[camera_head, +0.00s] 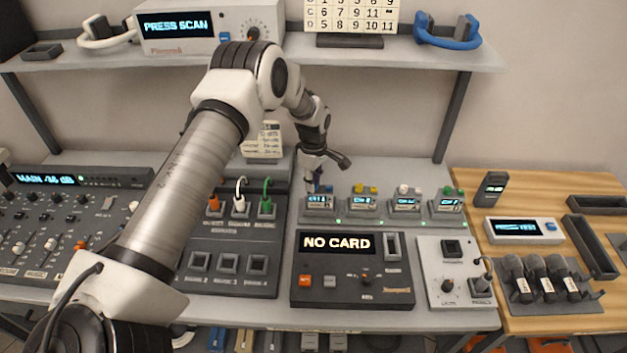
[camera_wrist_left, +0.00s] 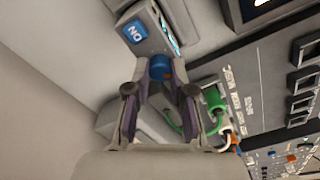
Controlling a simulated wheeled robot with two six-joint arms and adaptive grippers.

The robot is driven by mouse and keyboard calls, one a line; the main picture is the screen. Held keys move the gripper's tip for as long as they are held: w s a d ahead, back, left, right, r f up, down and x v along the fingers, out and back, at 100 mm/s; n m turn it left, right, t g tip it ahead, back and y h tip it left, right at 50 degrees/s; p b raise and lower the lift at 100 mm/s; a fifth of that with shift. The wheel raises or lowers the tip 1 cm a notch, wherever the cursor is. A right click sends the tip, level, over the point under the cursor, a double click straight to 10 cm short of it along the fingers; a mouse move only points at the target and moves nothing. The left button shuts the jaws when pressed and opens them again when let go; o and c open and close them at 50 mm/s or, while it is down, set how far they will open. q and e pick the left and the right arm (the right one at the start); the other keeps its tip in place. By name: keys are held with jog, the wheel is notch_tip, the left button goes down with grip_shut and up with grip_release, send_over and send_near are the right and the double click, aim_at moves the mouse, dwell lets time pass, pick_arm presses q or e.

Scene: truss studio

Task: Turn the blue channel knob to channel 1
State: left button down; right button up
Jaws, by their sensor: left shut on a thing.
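The blue channel knob (camera_wrist_left: 160,68) sits on top of the leftmost unit (camera_head: 318,203) of a row of small grey units with lit displays. My left gripper (camera_head: 314,183) is over that unit and mostly hides the knob in the head view. In the left wrist view the left gripper (camera_wrist_left: 160,88) is shut on the blue knob, with one finger on each side. The unit's display is lit blue, but its channel is too small to read surely. My right gripper is in neither view.
A card reader showing NO CARD (camera_head: 337,243) is in front. Green and white plugs (camera_wrist_left: 212,100) show close to the gripper. A shelf (camera_head: 400,55) runs above.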

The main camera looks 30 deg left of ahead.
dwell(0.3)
pick_arm(q)
jog(key=c, duration=1)
grip_release()
notch_tip(320, 180, up, 12)
jog(key=shift+f, duration=0.1)
